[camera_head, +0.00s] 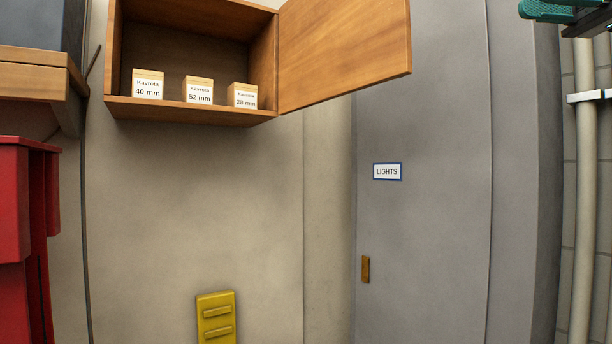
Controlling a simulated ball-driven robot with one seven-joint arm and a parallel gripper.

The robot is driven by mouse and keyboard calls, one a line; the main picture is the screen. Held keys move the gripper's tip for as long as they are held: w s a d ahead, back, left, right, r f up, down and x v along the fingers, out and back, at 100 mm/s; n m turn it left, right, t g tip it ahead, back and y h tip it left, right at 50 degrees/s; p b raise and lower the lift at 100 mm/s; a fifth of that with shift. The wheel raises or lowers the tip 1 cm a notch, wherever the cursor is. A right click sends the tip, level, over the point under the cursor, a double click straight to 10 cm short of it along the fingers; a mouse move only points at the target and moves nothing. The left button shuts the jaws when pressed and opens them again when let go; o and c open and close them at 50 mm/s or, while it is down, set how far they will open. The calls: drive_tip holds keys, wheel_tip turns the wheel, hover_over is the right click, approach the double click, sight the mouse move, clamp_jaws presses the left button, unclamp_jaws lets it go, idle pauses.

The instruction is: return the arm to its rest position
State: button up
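I cannot make out my arm or my gripper in the head view. An open wooden wall cabinet (190,112) hangs at the upper left, its door (345,50) swung out to the right. Inside stand three small wooden blocks with white labels: a "40 mm" block (148,86) at left, a "52 mm" block (198,91) in the middle and a "28 mm" block (242,96) at right.
A grey panel with a "LIGHTS" sign (387,171) and a small brown plate (366,269) stands at right. A yellow slotted piece (216,317) is low on the wall. Red bins (20,220) stand at left. A teal object (565,10) and a pale pipe (583,200) are at right.

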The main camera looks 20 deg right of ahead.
drive_tip(key=w+d+f+m+t+h, duration=0.1)
drive_tip(key=w+f+m, duration=0.2)
drive_tip(key=w+f, duration=0.5)
drive_tip(key=w+d+f+m+t+h+b, duration=0.1)
drive_tip(key=w+f+m+t, duration=0.15)
drive_tip(key=f, duration=0.95)
drive_tip(key=w+d+f+m+h, duration=0.1)
drive_tip(key=w+f+m, duration=0.2)
drive_tip(key=w+f, duration=0.5)
drive_tip(key=a+f+m+h+b, duration=0.1)
drive_tip(key=a+f+m+h, duration=0.2)
drive_tip(key=f, duration=1.5)
drive_tip(key=a+f+m+h, duration=0.2)
drive_tip(key=a+f, duration=0.1)
drive_tip(key=f, duration=1.4)
drive_tip(key=s+a+f+m+g+h+b, duration=0.1)
drive_tip(key=s+a+f+g+h, duration=0.2)
drive_tip(key=s+f, duration=0.7)
drive_tip(key=s+a+f+m+g+h+b, duration=0.15)
drive_tip(key=s+a+f, duration=0.45)
drive_tip(key=f, duration=0.9)
drive_tip(key=s+a+f+g+h, duration=0.1)
drive_tip(key=s+f+h, duration=0.1)
drive_tip(key=s, duration=1)
drive_tip(key=s+a+f+g+h, duration=0.1)
drive_tip(key=s+f, duration=0.4)
drive_tip(key=s, duration=0.8)
drive_tip(key=shift+n+g+h, duration=0.3)
drive_tip(key=shift+g+h, duration=0.3)
drive_tip(key=shift+h, duration=0.35)
